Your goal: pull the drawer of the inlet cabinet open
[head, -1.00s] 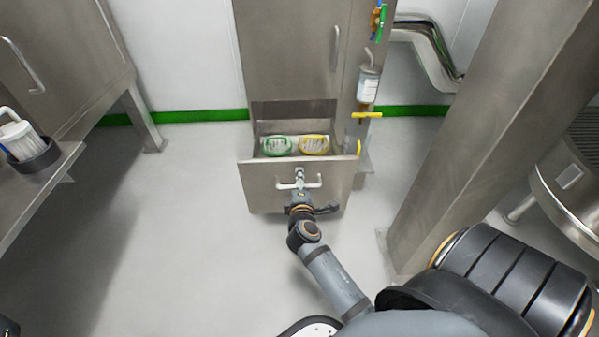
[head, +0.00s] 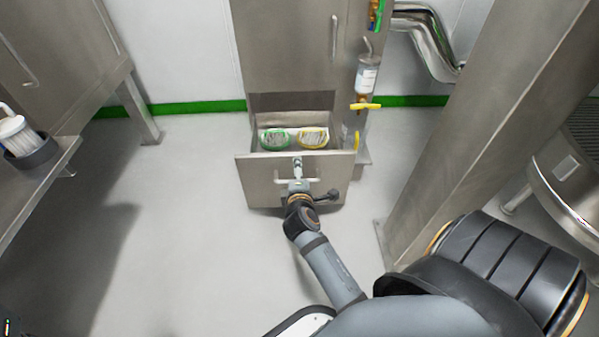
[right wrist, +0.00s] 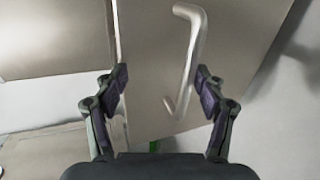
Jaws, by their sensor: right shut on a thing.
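The inlet cabinet (head: 287,50) is a tall steel unit at the centre of the head view. Its drawer (head: 255,180) is pulled out, with its inside visible from above. Inside lie a green-rimmed round item (head: 275,140) and a yellow-rimmed one (head: 313,138). My right gripper (head: 298,182) is at the drawer's bar handle (head: 318,181), in front of the drawer face. Exact finger contact is unclear there. My left gripper is not in view.
A steel pillar (head: 470,130) stands to the right. A bench (head: 40,190) with a white filter cartridge (head: 14,134) is at the left. A bottle (head: 366,78) and a yellow-handled valve (head: 365,106) are on the cabinet's right side. The floor left of the drawer is clear.

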